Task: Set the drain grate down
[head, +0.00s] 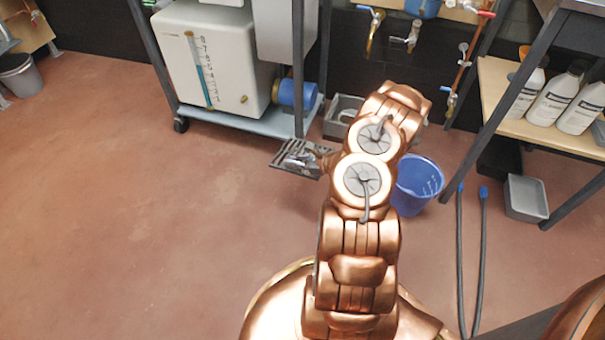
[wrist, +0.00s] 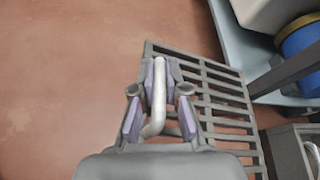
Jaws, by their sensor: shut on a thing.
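The drain grate (wrist: 215,95) is a dark grey slotted plate with a pale, rod-like handle. My gripper (wrist: 160,88) is shut on the handle, its purple pads on either side of it. In the head view the grate (head: 292,158) lies flat at the end of my arm, just in front of the wheeled cart. My gripper (head: 308,159) is partly hidden there by my arm. I cannot tell whether the grate touches the floor or hangs a little above it.
The cart's blue lower shelf (head: 240,122) is close behind the grate. A grey open box (head: 338,128) stands to its right, and a blue bucket (head: 418,185) is right of my arm. Two dark hoses (head: 461,250) lie further right. The red-brown floor (head: 130,200) is clear to the left.

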